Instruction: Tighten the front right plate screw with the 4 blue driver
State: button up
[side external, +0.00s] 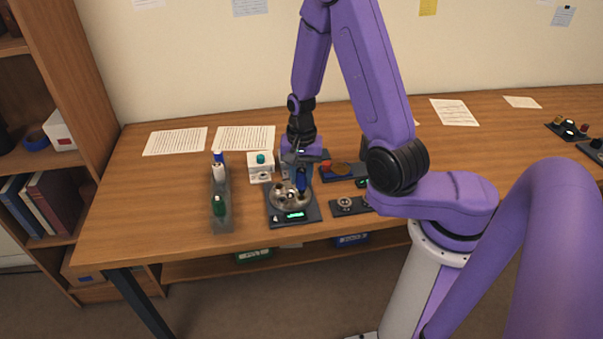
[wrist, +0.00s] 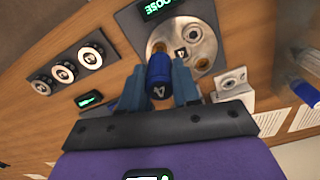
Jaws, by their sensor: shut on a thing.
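My gripper (side external: 299,160) is shut on the blue driver (side external: 301,180) and holds it over the round metal plate (side external: 281,194) of the dark fixture (side external: 278,220). In the wrist view the driver (wrist: 159,70) shows a "4" on its cap between the two fingers (wrist: 158,92). The plate (wrist: 206,46) lies just beyond it, with several holes or screw spots and a "4" label near its middle. The driver's tip and the screw under it are hidden, so I cannot tell whether they touch. The fixture has a green-lit display (wrist: 158,6), partly cut off.
A rack (side external: 222,218) with green, white and blue handles stands left. A white block with a teal knob (side external: 261,158) stands behind the fixture. A tray with red and bronze parts (side external: 343,169) and a tray of rings (side external: 347,206) lie right. Papers lie behind.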

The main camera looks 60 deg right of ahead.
jog(key=shift+f, duration=0.7)
dwell(1.0)
jog(key=m, duration=0.3)
jog(key=shift+m, duration=0.3)
jog(key=shift+m, duration=1.8)
